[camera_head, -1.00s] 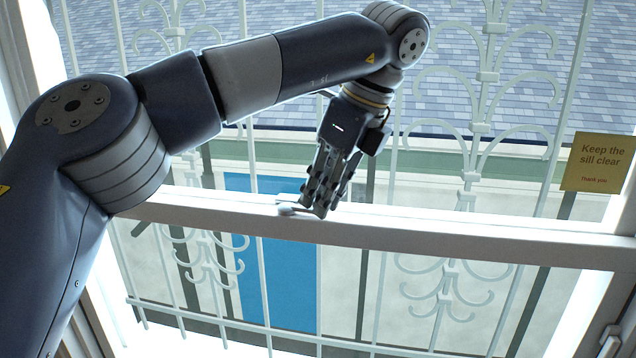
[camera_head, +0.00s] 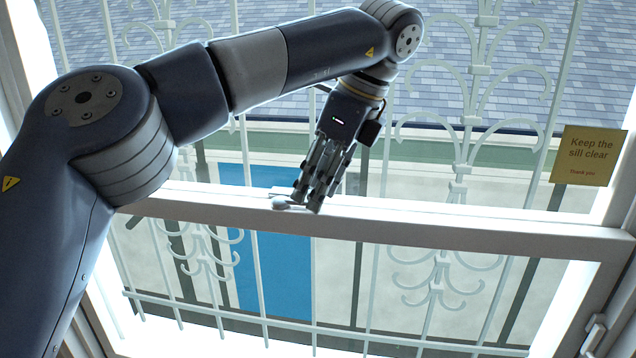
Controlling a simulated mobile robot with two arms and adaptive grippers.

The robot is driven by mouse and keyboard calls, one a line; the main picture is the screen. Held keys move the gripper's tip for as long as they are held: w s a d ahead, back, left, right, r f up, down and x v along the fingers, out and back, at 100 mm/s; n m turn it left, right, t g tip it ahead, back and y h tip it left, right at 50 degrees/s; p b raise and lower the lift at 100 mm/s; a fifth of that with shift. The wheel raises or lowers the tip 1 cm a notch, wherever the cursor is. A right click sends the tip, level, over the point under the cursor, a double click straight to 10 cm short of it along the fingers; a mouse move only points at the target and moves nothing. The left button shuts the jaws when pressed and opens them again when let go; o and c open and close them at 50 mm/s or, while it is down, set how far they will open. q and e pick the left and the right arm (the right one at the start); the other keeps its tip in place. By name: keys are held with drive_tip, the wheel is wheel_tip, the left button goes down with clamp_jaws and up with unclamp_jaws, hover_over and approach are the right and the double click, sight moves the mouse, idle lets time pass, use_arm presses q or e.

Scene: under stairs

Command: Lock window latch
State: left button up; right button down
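The window latch (camera_head: 281,203) is a small pale piece on top of the white horizontal window rail (camera_head: 420,227), near the middle of the view. My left gripper (camera_head: 307,204) points down at the rail, with its fingertips just right of the latch's visible end. The fingers hide part of the latch, and I cannot tell whether they touch it. The gap between the fingers is hard to make out from this angle. My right gripper is not in view.
A yellow sign (camera_head: 588,156) reading "Keep the sill clear" is at the right. Pale scrolled metal bars (camera_head: 466,120) stand behind the glass. A window handle (camera_head: 594,335) is at the lower right. The rail right of my gripper is clear.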

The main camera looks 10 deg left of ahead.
use_arm(q)
drive_tip(key=v, duration=0.4)
drive_tip(key=shift+d+r, duration=0.15)
drive_tip(key=shift+r, duration=0.2)
drive_tip(key=v, duration=0.2)
drive_tip(key=shift+d+r, duration=0.15)
drive_tip(key=shift+r, duration=0.15)
idle(0.4)
